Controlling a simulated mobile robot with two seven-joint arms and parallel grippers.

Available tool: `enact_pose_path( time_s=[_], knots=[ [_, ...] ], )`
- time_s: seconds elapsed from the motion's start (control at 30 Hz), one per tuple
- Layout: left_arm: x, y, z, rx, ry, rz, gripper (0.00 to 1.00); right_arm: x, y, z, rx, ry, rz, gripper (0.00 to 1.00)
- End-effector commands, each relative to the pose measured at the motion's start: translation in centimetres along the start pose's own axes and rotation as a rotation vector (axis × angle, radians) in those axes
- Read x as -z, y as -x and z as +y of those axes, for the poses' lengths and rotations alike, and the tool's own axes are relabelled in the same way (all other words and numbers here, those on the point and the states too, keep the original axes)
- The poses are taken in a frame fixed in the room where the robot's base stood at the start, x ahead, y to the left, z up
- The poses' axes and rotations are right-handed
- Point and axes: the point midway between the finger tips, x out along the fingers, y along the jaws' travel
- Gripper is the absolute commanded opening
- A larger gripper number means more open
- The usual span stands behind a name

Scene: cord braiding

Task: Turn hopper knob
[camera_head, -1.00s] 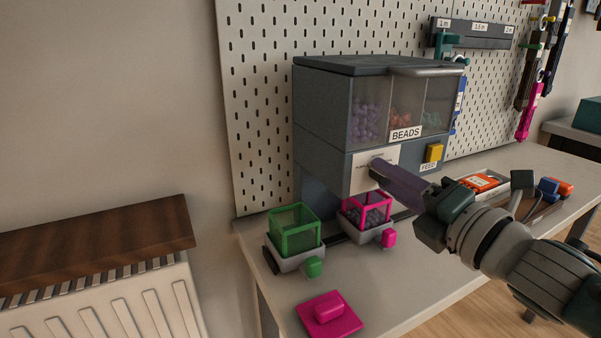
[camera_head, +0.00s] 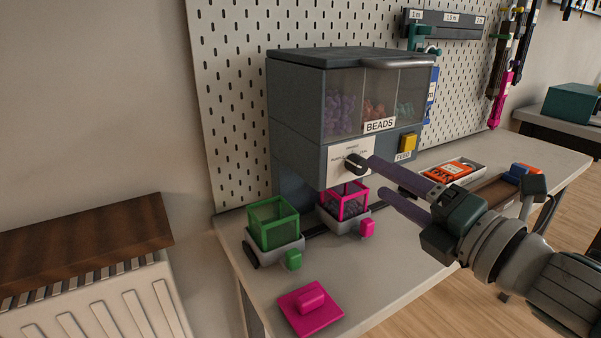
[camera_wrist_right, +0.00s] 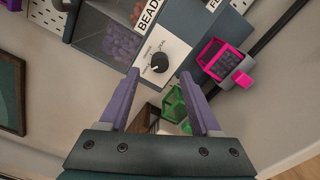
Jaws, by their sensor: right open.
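The hopper (camera_head: 300,120) is a grey bead dispenser with clear windows and a BEADS label. Its black knob (camera_head: 355,163) sits on a white dial plate (camera_head: 342,158) low on the front. My right gripper (camera_head: 378,178) is open, its two purple fingers pointing at the dial from the right. In the head view the upper fingertip lies close to the knob; contact cannot be told. In the right wrist view the knob (camera_wrist_right: 160,67) shows just ahead of and between the fingertips (camera_wrist_right: 159,77), with nothing held. My left gripper is not in view.
A yellow FEED button (camera_head: 408,143) is right of the dial. Below stand a pink-framed bin (camera_head: 350,201) with beads and a green-framed bin (camera_head: 273,222). A pink lid (camera_head: 312,310) lies at the table's front. An orange item in a tray (camera_head: 447,172) is at the right.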

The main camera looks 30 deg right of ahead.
Motion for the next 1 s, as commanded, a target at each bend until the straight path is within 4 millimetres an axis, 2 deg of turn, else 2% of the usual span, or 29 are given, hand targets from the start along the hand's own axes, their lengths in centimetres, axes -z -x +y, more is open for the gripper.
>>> enact_pose_path(
  time_s=[0.1,0.3,0.87,1.0],
  knots=[
    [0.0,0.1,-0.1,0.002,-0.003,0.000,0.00,0.0,2.4,-0.1,0.003,-0.001,0.000,0.64],
    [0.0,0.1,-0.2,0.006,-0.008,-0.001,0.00,0.0,4.8,0.0,0.001,0.000,0.000,0.64],
    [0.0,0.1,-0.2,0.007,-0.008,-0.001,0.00,0.0,5.3,0.0,-0.001,0.000,0.000,0.64],
    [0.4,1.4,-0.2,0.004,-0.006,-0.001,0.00,-0.9,5.1,1.1,0.037,-0.073,-0.030,0.64]
  ],
)
